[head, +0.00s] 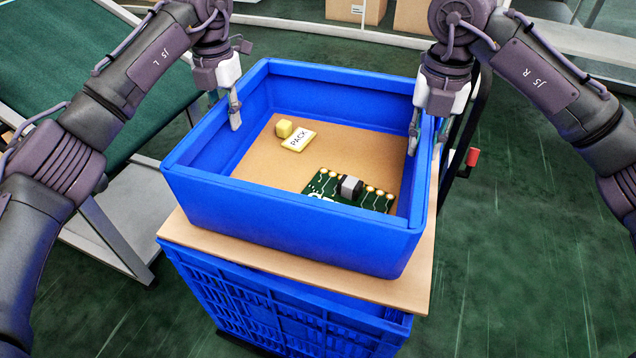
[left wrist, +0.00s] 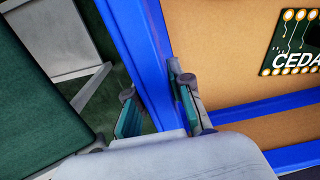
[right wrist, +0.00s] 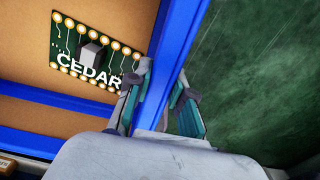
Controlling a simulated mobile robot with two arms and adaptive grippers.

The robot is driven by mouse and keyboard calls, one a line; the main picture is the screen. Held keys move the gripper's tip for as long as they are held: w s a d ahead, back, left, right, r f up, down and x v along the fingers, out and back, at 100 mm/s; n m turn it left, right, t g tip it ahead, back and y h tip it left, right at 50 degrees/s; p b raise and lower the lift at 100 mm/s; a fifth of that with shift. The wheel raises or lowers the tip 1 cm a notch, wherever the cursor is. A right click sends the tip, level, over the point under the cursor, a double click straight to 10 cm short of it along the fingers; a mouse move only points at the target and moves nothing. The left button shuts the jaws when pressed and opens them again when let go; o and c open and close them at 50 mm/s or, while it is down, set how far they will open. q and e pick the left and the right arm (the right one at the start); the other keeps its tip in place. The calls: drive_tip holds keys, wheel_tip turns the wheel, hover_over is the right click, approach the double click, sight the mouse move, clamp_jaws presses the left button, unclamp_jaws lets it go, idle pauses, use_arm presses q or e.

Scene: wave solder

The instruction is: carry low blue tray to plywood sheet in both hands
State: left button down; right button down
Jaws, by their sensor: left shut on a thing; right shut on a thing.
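The low blue tray (head: 290,221) sits level over the plywood sheet (head: 416,278), whose edge shows along the tray's front and right. I cannot tell whether they fully touch. My left gripper (head: 228,102) is shut on the tray's left wall, one finger inside and one outside; the left wrist view also shows this grip (left wrist: 155,90). My right gripper (head: 427,132) is shut the same way on the right wall, also seen in the right wrist view (right wrist: 161,85).
The plywood lies on a blue slatted crate (head: 270,310). A bench with a green top (head: 90,60) stands at left. A dark frame with a red handle (head: 472,157) is close on the right. Cardboard boxes (head: 355,10) are behind. Green floor is open at front right.

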use_arm(q)
drive_tip(key=shift+a+f+b, duration=0.2)
drive_tip(key=shift+f+b, duration=0.3)
drive_tip(key=shift+f, duration=0.15)
use_arm(e)
drive_tip(key=shift+d+f, duration=0.15)
drive_tip(key=shift+f, duration=0.55)
use_arm(q)
drive_tip(key=c, duration=1.2)
unclamp_jaws()
drive_tip(key=shift+r, duration=0.2)
drive_tip(key=shift+c, duration=0.2)
use_arm(e)
drive_tip(key=c, duration=1.2)
unclamp_jaws()
drive_tip(key=shift+r, duration=0.2)
use_arm(q)
drive_tip(key=shift+o, duration=0.9)
drive_tip(key=shift+d, duration=0.1)
use_arm(e)
drive_tip(key=shift+o, duration=0.8)
use_arm(q)
wheel_tip(320, 180, up, 12)
drive_tip(key=shift+f, duration=0.1)
use_arm(e)
drive_tip(key=shift+r, duration=0.15)
wheel_tip(320, 180, up, 12)
